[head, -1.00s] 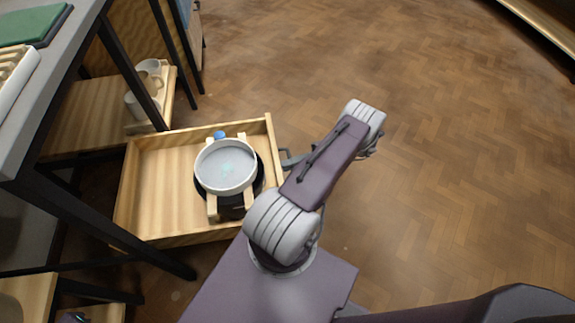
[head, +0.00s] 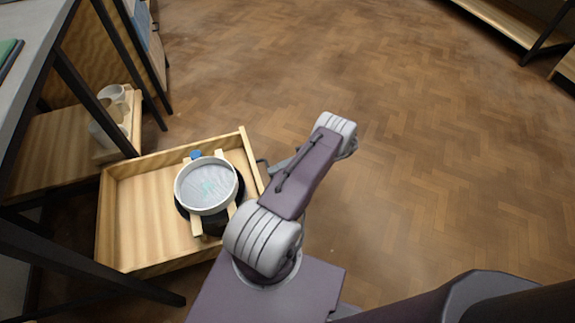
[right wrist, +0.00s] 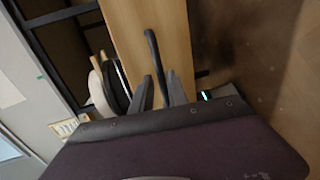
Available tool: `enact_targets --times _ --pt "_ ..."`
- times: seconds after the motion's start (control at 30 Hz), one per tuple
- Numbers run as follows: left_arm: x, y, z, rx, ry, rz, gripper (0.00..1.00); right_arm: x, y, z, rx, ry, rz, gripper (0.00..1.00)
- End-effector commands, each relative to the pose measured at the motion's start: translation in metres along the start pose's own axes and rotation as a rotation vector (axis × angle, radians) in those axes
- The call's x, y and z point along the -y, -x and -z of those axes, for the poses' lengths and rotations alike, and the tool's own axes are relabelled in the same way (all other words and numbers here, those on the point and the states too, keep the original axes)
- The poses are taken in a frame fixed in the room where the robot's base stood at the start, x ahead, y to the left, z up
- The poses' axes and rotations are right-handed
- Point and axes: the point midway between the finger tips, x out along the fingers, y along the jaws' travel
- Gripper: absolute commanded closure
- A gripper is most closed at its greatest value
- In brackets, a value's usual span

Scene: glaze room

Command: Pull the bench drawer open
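The bench drawer (head: 135,215) is a light wooden box, standing pulled out from under the grey-topped bench (head: 30,55). Its front faces right, toward my right arm. In the right wrist view the drawer front (right wrist: 178,35) carries a dark bar handle (right wrist: 151,45). My right gripper (head: 272,166) is at the drawer front in the head view. In the wrist view its two fingers (right wrist: 160,76) stand apart, one on each side of the handle's near end, with gaps visible beside the bar. My left gripper is not in view.
Inside the drawer a round white-rimmed sieve (head: 207,209) rests on wooden slats above a dark round vessel, beside a small blue item (head: 196,155). Cups (head: 112,93) stand on a lower shelf. Black bench legs (head: 103,105) are close by. The parquet floor (head: 430,160) is clear to the right.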

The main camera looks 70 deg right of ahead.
Motion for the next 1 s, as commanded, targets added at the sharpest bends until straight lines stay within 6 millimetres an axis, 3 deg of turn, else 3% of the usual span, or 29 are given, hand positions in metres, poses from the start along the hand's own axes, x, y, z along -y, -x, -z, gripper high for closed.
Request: enact_targets --times 0.17,0.27,0.4,1.0 --pt "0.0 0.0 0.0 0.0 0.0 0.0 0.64 0.002 0.029 0.0 0.003 0.002 0.002 0.81" --pt "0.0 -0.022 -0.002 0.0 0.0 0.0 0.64 0.01 0.038 0.0 0.003 0.001 0.002 0.81" --pt "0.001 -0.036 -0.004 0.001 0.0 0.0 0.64 0.006 0.048 0.0 0.002 0.001 0.001 0.81" --pt "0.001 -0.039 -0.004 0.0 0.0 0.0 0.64 0.0 0.054 0.0 0.001 -0.001 0.001 0.81"
